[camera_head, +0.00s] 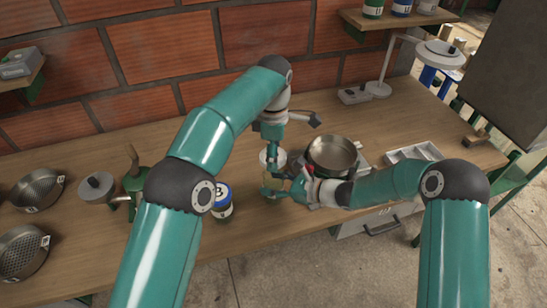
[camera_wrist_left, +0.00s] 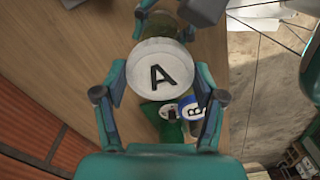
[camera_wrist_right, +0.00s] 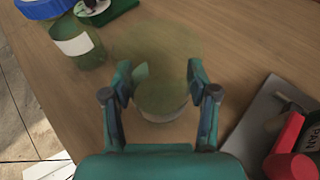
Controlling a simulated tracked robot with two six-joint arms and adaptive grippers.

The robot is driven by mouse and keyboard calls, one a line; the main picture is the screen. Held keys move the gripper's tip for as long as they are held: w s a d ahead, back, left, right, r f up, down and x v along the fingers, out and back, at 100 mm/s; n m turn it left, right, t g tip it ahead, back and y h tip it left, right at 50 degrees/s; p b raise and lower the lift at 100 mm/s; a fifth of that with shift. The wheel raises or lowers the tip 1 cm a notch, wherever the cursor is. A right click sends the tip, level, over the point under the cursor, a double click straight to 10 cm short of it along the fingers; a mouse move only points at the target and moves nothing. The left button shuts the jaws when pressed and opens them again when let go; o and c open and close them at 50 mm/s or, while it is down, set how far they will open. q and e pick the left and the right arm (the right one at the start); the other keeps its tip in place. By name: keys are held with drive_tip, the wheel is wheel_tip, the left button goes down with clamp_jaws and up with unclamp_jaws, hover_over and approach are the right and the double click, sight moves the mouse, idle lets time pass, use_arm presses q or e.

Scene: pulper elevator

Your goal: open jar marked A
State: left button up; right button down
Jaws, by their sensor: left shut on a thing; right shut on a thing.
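The white lid marked A (camera_wrist_left: 160,84) lies between the fingers of my left gripper (camera_wrist_left: 162,72), which is shut on it. In the head view the pale lid (camera_head: 271,156) is below my left gripper (camera_head: 272,136). The greenish glass jar (camera_wrist_right: 163,90) is between the fingers of my right gripper (camera_wrist_right: 159,72), which is shut on it. The jar (camera_head: 272,187) also shows in the head view, with my right gripper (camera_head: 284,186) coming in from the right.
The blue-lidded jar B (camera_head: 222,200) stands close on the left. A metal pan (camera_head: 331,155) is just right of the grippers. A grey tray (camera_head: 412,153), a stand (camera_head: 385,75) and sieves (camera_head: 38,190) are on the wooden bench (camera_head: 255,228). The bench front is mostly clear.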

drive_tip(key=shift+c, duration=1.2)
unclamp_jaws()
